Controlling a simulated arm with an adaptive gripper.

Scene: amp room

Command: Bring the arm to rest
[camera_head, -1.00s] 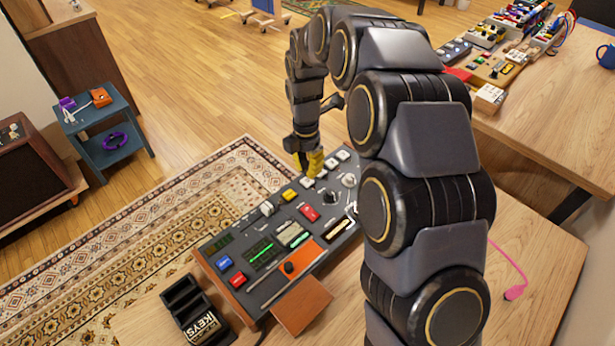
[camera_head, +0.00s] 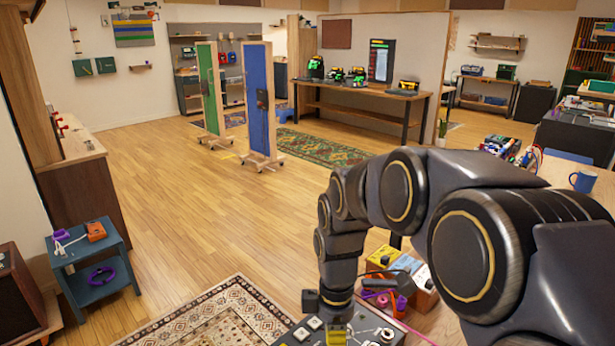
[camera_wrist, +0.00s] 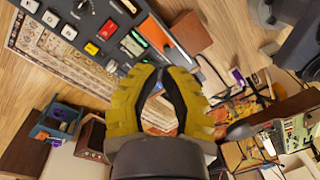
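My arm reaches in from the right in the head view and bends down at its far end. My gripper (camera_head: 338,333), with yellow fingers, points down over the control panel (camera_head: 300,333) at the bottom edge. In the wrist view the two yellow fingers (camera_wrist: 162,70) arch toward each other and their dark pads come together at the tips. Nothing shows held between them. The panel (camera_wrist: 95,25), with white, red and yellow buttons, lies beyond the fingertips at upper left. Whether the fingertips touch it cannot be told.
Coloured pedal boxes (camera_head: 415,280) stand just right of my wrist. A small blue side table (camera_head: 92,270) with purple and orange things is at left. A blue mug (camera_head: 582,180) stands on the right table. Open wooden floor (camera_head: 200,200) lies beyond, with blue and green standing panels.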

